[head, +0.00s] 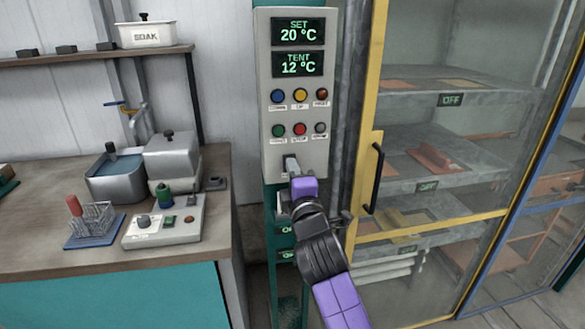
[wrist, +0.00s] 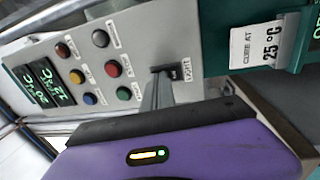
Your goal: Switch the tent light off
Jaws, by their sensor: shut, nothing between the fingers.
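The grey control panel (head: 268,150) hangs on a green post and carries two displays and two rows of round buttons. The black light switch (wrist: 172,69) sits at the panel's lower end, beside a label reading LIGHT in the wrist view. My purple gripper (head: 291,168) is shut and empty, with its fingers pointing at the panel's lower part. In the wrist view my fingertips (wrist: 157,82) are at the switch and overlap its edge; I cannot tell whether they touch it. The switch's position is unclear. The glazed tent (head: 470,120) stands right of the panel.
The tent door has a yellow frame and a black handle (head: 374,178) close to my wrist. A workbench (head: 60,255) with a metal bath and a small control box stands at the left. A label reading CURE AT 25 °C (wrist: 258,46) is beside the panel.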

